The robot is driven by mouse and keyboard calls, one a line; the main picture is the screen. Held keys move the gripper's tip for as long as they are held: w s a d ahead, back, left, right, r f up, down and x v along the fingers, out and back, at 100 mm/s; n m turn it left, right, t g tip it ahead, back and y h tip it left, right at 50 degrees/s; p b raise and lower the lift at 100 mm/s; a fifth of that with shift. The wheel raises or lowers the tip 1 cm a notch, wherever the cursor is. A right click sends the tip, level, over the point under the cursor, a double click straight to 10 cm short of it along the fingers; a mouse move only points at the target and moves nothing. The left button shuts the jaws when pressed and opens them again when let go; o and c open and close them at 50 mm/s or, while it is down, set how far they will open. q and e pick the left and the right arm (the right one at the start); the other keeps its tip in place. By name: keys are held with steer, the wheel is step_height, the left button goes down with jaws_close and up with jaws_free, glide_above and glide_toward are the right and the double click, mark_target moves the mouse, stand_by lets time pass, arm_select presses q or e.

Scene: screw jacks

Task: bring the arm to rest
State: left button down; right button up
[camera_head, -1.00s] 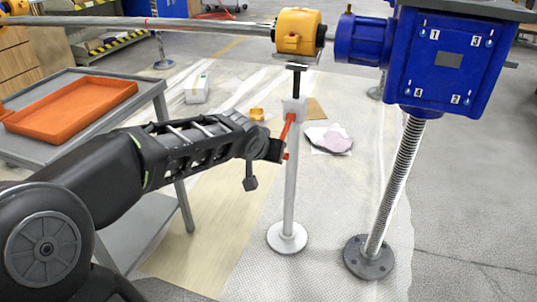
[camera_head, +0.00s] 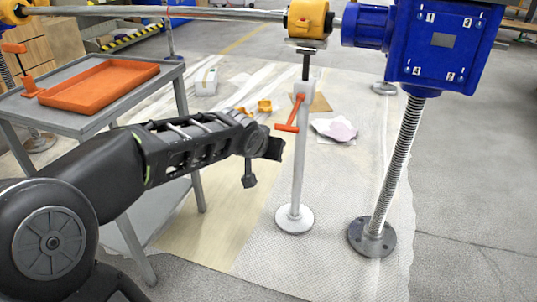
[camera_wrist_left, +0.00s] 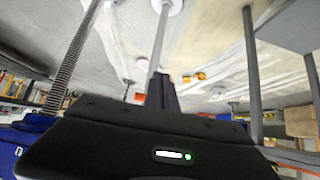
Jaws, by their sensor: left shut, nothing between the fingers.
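My left arm reaches in from the left in the head view. Its left gripper (camera_head: 272,150) is shut and empty, just left of a slim grey screw jack (camera_head: 298,178) with a round white foot. The jack's orange crank handle (camera_head: 287,128) hangs from its upper collar, above and right of the gripper, with a small gap showing. The jack's top sits under a yellow bearing housing (camera_head: 307,20) on a long shaft (camera_head: 160,11). In the wrist view, the dark shut fingers (camera_wrist_left: 162,92) overlap the jack's post. My right gripper is not in view.
A blue gearbox (camera_head: 442,45) stands on a thick threaded post (camera_head: 396,165) at the right. A grey cart (camera_head: 130,110) with an orange tray (camera_head: 100,85) stands at the left. Cloth (camera_head: 335,129) and small yellow parts (camera_head: 264,105) lie on the floor sheet. Floor at the right is clear.

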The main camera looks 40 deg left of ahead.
arm_select(q)
steer(key=shift+w+r, duration=0.1)
stand_by(0.4)
